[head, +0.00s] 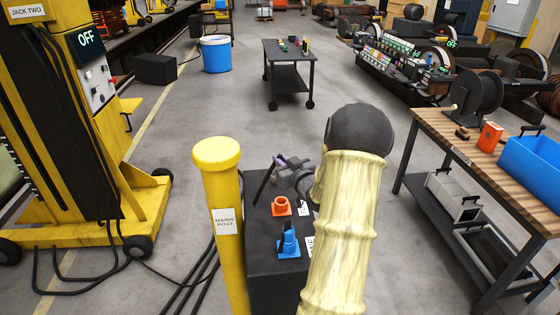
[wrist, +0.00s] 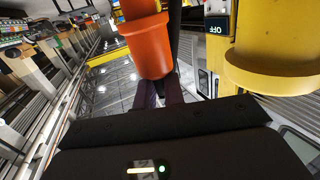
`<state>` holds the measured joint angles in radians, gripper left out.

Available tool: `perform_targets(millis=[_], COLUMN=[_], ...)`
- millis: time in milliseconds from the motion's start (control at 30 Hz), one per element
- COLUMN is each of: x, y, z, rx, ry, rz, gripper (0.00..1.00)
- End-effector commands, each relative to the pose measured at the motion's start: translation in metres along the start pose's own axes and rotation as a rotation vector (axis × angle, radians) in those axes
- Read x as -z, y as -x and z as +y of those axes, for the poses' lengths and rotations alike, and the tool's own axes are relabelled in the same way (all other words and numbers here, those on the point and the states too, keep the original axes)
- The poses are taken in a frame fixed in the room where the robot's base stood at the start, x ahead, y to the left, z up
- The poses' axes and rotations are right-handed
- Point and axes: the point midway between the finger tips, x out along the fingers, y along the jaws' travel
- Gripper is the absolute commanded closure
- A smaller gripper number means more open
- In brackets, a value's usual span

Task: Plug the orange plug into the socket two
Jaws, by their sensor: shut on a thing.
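My gripper (wrist: 158,94) is shut at the lower end of the orange plug (wrist: 148,45), whose wider collar shows higher in this upside-down wrist view. In the head view my gripper (head: 279,162) is above the far end of a black box, and the plug cannot be made out there. An orange socket-like fitting (head: 281,206) sits on the black box (head: 262,235), below and apart from the fingers. A blue fitting (head: 288,242) sits nearer on the same box. White labels lie beside both, mostly hidden by my arm, so their numbers are unreadable.
A yellow mains post (head: 225,225) stands close left of the box; its cap shows large in the wrist view (wrist: 278,70). A yellow jack (head: 75,120) reading OFF is farther left, with cables on the floor. A wooden bench (head: 480,160) stands right.

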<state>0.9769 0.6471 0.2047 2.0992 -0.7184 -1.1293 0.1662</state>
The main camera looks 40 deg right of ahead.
Motion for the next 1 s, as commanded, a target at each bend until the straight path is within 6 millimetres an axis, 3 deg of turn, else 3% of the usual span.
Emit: perform_targets(millis=[700, 1000], x=[-0.049, -0.058], y=[-0.004, -0.004], z=[-0.004, -0.003], rx=[0.005, 0.003], ry=[0.000, 0.000], rz=[-0.001, -0.001], gripper=[1.00, 1.00])
